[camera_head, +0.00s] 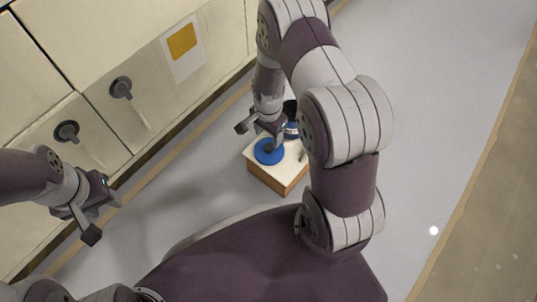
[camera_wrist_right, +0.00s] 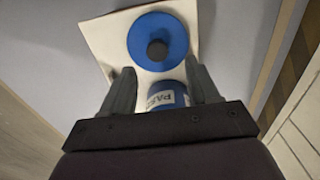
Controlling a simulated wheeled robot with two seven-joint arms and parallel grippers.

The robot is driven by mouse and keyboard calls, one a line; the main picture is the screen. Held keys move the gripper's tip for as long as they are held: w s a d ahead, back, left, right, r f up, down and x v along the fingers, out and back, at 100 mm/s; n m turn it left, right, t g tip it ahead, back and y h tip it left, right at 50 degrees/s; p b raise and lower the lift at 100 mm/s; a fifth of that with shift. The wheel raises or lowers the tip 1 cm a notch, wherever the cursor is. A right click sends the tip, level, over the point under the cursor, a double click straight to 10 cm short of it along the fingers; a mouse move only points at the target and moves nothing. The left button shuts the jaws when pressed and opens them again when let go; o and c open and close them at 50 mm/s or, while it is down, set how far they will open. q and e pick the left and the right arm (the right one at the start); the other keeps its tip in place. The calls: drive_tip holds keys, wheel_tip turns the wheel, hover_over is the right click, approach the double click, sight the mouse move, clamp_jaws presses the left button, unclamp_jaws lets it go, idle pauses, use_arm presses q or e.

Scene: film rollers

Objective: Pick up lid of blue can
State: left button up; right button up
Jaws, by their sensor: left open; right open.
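A round blue lid (camera_head: 268,151) with a dark knob at its centre (camera_wrist_right: 157,48) lies flat on the white top of a small box. A blue can (camera_head: 291,129) with a pale label stands beside it; the label also shows in the right wrist view (camera_wrist_right: 167,98). My right gripper (camera_head: 261,137) is open and empty, over the box beside the lid. In the right wrist view its fingertips (camera_wrist_right: 160,72) are apart, with the lid beyond them and the can partly hidden behind the gripper's body. My left gripper (camera_head: 103,214) is open and empty, away from the box.
The box (camera_head: 264,177) has brown sides and stands on the grey floor. Cream cabinets (camera_head: 150,95) with dark round handles line the left side. Open floor (camera_head: 440,150) lies to the right. My right arm covers part of the area right of the box.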

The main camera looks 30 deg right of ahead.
sight(269, 146)
drive_tip(key=f+b, duration=0.2)
drive_tip(key=f, duration=0.1)
drive_tip(key=f+b, duration=0.3)
drive_tip(key=shift+s+f+b, duration=0.2)
drive_tip(key=shift+f+b, duration=0.1)
drive_tip(key=shift+f, duration=0.1)
drive_tip(key=shift+r, duration=0.25)
clamp_jaws()
drive_tip(key=shift+r+p, duration=0.1)
drive_tip(key=shift+p, duration=0.25)
